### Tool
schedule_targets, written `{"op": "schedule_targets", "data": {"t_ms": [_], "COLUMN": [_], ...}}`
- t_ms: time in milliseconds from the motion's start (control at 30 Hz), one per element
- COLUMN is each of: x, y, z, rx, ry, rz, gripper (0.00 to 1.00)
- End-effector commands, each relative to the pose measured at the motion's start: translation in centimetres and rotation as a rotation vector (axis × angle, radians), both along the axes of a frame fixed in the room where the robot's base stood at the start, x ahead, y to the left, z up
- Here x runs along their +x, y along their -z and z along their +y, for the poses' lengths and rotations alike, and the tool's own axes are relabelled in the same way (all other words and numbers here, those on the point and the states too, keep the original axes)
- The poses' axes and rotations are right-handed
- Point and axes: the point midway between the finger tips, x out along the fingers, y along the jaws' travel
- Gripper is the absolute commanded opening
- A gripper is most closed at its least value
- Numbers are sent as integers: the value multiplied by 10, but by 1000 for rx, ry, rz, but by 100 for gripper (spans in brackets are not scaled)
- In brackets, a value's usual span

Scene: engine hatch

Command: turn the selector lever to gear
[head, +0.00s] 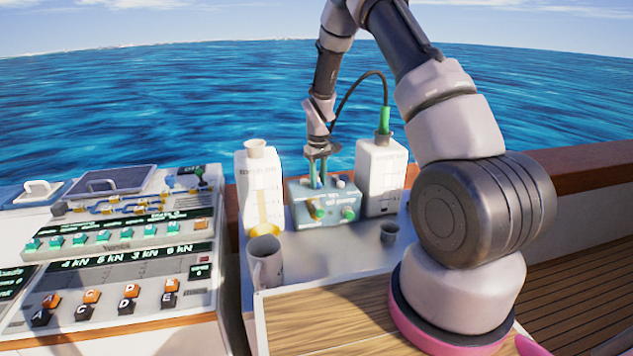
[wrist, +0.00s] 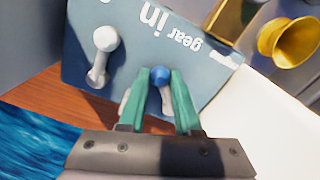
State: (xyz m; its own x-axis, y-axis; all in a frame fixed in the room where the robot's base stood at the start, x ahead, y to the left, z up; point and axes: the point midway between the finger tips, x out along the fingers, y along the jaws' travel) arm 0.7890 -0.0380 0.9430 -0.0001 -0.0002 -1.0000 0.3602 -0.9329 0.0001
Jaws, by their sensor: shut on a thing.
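The lever's shaft is partly hidden by the fingers. A second lever, white with a round knob (wrist: 105,38), is to the left. In the head view my gripper (head: 318,178) reaches down onto the box top.
White containers stand left (head: 262,185) and right (head: 382,180) of the box, close to it; the right one has a green top with a dark cable. A mug (head: 266,265) and small dark cup (head: 388,232) are in front. A button console (head: 115,250) is at left.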

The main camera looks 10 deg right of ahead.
Motion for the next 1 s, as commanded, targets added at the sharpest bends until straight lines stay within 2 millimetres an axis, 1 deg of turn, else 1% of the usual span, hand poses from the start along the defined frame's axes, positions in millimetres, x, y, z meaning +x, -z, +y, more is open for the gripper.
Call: {"op": "schedule_targets", "data": {"t_ms": [200,567,600,667,700,1000], "x": [2,3,3,3,3,2], "y": [-1,-1,-1,-1,-1,-2], "z": [-1,-2,-2,-2,-2,-1], "rx": [0,-1,-1,-1,0,0], "ry": [-37,-41,-40,-40,-40,-39], "rz": [-2,-4,-4,-4,-2,-1], "gripper": [0,0,36,59,62,62]}}
